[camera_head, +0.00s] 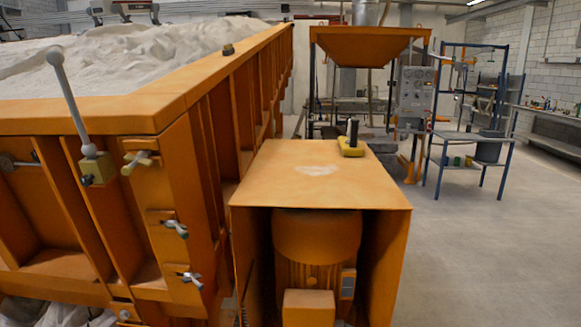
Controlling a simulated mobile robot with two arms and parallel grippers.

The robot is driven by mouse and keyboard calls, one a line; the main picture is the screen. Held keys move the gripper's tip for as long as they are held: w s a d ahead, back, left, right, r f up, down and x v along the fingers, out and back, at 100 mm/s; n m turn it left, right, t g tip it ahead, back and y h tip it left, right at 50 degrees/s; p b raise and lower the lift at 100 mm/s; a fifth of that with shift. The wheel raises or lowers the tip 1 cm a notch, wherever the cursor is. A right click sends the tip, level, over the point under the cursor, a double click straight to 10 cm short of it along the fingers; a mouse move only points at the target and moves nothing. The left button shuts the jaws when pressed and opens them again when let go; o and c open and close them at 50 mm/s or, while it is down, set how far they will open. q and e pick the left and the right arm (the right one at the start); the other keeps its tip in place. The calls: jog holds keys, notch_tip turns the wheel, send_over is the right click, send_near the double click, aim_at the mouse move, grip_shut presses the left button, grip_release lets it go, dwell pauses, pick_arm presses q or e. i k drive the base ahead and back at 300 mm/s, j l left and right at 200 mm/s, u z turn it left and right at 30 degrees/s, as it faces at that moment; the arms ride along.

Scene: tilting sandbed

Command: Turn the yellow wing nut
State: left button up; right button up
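A pale yellow wing nut (137,161) sits on a bracket near the top of the orange sandbed's front corner post. Two grey metal wing nuts (176,228) are lower on the same post, the lowest one (192,280) near the bottom. A lever (68,92) with a grey ball on top rises from a yellowish block (97,168) just left of the yellow wing nut. Neither of my grippers shows in the head view.
The orange sandbed (118,114) holds pale sand. An orange motor housing (275,180) stands to the right of the corner post, with a yellow tool with a black handle (351,147) on top. Open grey floor (490,255) lies at the right, with a blue-framed table (465,165) behind.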

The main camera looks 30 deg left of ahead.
aim_at(144, 161)
jog(key=u, duration=1.9)
jog(key=i+j+z, duration=0.1)
jog(key=i+j, duration=0.2)
jog(key=i, duration=0.2)
jog(key=i+j+z, duration=0.1)
jog(key=i+j, duration=0.3)
jog(key=i, duration=0.05)
